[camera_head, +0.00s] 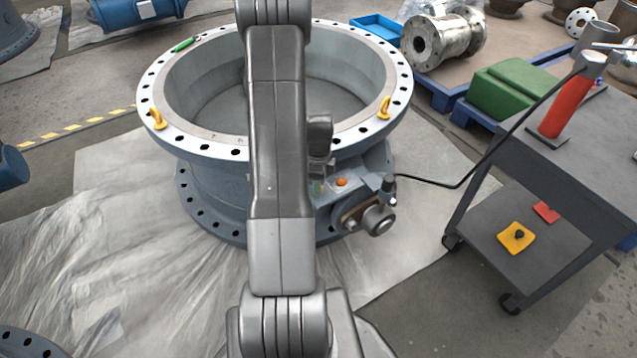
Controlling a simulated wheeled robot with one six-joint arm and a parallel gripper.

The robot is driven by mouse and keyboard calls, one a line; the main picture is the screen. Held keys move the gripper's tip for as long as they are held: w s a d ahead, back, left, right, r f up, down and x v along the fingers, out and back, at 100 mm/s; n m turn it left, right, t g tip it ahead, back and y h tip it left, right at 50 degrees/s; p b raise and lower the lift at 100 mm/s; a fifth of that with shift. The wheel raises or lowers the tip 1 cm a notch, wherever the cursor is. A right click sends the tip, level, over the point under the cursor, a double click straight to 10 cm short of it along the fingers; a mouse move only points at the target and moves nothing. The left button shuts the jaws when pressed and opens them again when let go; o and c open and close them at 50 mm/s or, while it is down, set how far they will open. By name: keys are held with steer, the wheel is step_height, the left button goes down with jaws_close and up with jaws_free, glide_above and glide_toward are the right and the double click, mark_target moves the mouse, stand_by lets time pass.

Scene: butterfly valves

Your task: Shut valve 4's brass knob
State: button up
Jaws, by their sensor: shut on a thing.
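A large blue-grey butterfly valve (215,190) with a wide flanged ring stands in the middle, its bore facing up. On its front right side is a housing with an orange button (342,182) and a round metal actuator end (378,219). My arm comes down in front of the valve and covers much of its middle. The dark part of my gripper (320,160) shows just right of the arm, close above the housing. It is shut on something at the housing. Its fingertips and the brass knob cannot be made out, and no valve number is readable.
A dark cart (563,200) stands at the right with a red cylinder (567,105) and a yellow piece (516,237). A black cable runs from the valve towards the cart. A steel pipe fitting (445,38) and a green block (512,90) lie behind. Grey sheeting covers the floor.

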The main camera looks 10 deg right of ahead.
steer(key=shift+m, duration=0.3)
steer(key=o, duration=1)
steer(key=shift+r, duration=0.15)
step_height(320, 180, up, 14)
steer(key=p, duration=0.3)
steer(key=shift+f, duration=0.25)
steer(key=shift+f, duration=0.15)
step_height(320, 180, down, 14)
steer(key=b, duration=0.3)
steer(key=shift+r, duration=0.2)
